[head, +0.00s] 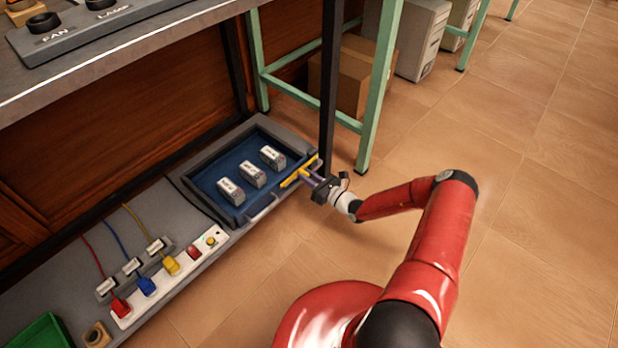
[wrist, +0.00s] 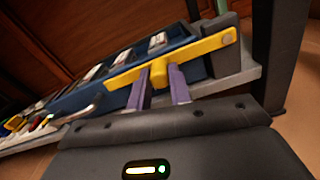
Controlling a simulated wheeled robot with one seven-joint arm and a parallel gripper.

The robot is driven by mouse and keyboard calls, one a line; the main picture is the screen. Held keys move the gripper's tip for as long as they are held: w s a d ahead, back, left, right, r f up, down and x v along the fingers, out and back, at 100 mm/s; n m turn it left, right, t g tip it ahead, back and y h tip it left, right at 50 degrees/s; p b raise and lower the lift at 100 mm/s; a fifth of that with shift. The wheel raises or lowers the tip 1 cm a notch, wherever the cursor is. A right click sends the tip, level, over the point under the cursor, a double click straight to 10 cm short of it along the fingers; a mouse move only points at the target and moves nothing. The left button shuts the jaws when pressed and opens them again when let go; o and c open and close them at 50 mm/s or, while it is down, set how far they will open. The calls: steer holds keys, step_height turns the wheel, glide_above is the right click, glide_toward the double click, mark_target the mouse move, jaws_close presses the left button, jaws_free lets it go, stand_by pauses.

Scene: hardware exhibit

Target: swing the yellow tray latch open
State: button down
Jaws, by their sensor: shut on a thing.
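The yellow tray latch (head: 298,172) is a bar at the front right edge of a blue tray (head: 206,183). In the wrist view the latch (wrist: 205,46) runs slanted across the tray's front, with a round pivot near its right end and a stubby tab below its middle. My gripper (head: 309,177) reaches it from the right. In the wrist view the two purple fingers of my gripper (wrist: 162,82) are on either side of the tab and shut on it. The fingertips hide part of the latch.
Several white blocks (head: 252,174) stand in the tray, and a metal handle (head: 264,208) is on its front. A power strip (head: 170,270) with coloured plugs lies to the left. A dark table leg (head: 329,90) rises close behind my gripper. The floor at right is clear.

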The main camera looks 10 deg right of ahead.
steer(key=shift+r, duration=0.15)
steer(key=w+d+r+m+p, duration=0.2)
steer(key=d+r+m, duration=0.1)
steer(key=r+m, duration=0.4)
steer(key=shift+w+m, duration=0.2)
steer(key=shift+m, duration=1.2)
steer(key=shift+d+r, duration=0.1)
steer(key=shift+d, duration=0.05)
steer(key=c, duration=1.3)
jaws_free()
steer(key=shift+s, duration=0.1)
